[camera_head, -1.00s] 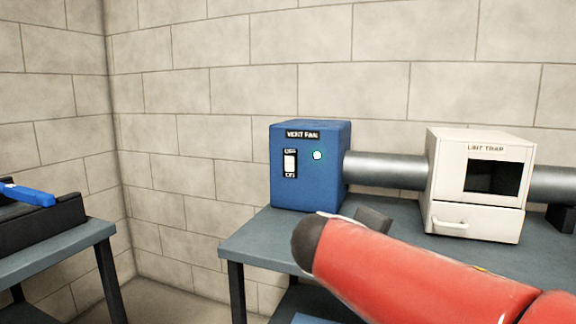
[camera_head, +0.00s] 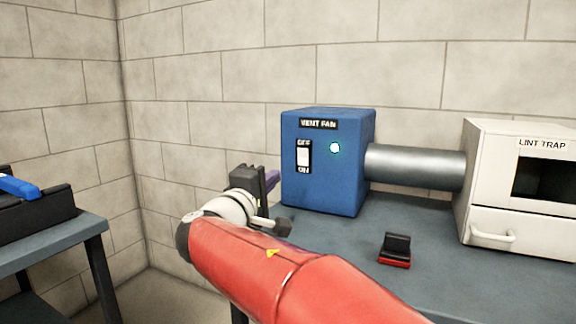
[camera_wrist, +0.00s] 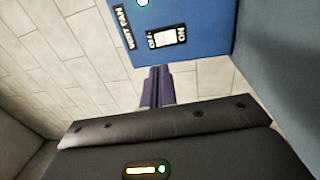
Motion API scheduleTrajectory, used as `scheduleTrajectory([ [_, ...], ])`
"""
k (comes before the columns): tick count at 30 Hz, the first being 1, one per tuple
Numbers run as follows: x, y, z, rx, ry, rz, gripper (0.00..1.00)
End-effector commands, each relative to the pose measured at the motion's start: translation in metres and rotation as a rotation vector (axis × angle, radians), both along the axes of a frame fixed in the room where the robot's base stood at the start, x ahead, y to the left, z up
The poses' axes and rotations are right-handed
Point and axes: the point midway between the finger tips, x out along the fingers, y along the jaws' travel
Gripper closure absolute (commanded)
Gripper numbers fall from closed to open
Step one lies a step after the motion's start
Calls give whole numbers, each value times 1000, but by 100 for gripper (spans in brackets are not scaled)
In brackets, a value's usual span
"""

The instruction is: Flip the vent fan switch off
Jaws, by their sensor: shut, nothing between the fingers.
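The blue vent fan box (camera_head: 335,190) stands on the table against the wall. Its front bears a white rocker switch (camera_head: 303,157), with OFF above and ON below, and a bright round light (camera_head: 334,148). The switch also shows in the wrist view (camera_wrist: 163,38), ahead of the fingers and slightly right of them. I cannot tell which way the rocker is tipped. My gripper (camera_head: 272,178) is just left of the box in the head view, below the switch's height. Its purple fingers (camera_wrist: 157,72) are shut together and empty, apart from the switch.
A grey duct (camera_head: 415,168) joins the box to the white lint trap (camera_head: 490,180) on the right. A small black and red object (camera_head: 396,250) lies on the grey table (camera_head: 350,245). Another table at left holds a black tray (camera_head: 40,220) with a blue-handled item (camera_head: 18,187).

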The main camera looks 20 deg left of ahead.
Motion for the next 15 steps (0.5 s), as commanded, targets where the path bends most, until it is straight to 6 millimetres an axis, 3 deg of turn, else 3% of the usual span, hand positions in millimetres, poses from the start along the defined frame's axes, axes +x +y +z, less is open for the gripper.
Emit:
scheduleTrajectory([
  [15,99,-9,14,-1,0,-5,100],
])
